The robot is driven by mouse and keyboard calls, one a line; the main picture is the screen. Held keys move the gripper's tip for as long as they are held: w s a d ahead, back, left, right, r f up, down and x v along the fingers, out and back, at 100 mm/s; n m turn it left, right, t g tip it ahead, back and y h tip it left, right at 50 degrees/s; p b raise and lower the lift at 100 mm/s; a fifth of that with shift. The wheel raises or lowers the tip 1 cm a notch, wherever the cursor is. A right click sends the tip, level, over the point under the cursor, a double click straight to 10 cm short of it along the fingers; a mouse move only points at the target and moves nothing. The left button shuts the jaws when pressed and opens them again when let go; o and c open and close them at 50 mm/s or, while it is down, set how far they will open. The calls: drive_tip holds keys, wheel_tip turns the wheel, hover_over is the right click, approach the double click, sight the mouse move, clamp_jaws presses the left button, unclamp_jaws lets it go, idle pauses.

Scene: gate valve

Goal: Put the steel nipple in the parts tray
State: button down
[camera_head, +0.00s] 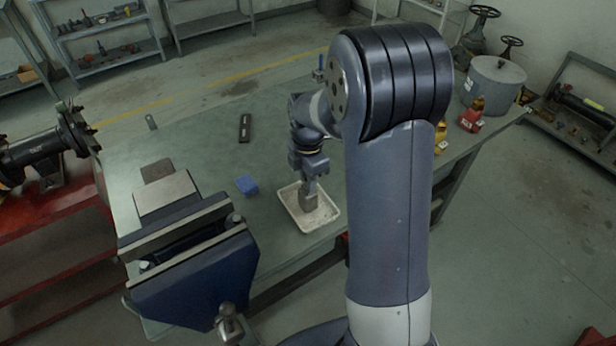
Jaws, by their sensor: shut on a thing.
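The parts tray (318,225) is a shallow, whitish, worn rectangular tray near the front edge of the bench. My gripper (309,188) points down over the tray. It is shut on a small grey metal piece, which looks like the steel nipple (309,202). The nipple appears within the tray's outline, at or just above its floor. I cannot tell whether it touches the floor. The fingers and the nipple are small here, so the exact grip is hard to see.
A large dark blue vise (195,265) stands at the front left. A dark bar (245,128) lies farther back. Red and yellow items (472,115) and a grey drum (494,84) stand at the right.

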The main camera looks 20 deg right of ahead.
drive_tip(key=shift+f, duration=0.15)
drive_tip(key=c, duration=1.2)
unclamp_jaws()
wheel_tip(320, 180, up, 12)
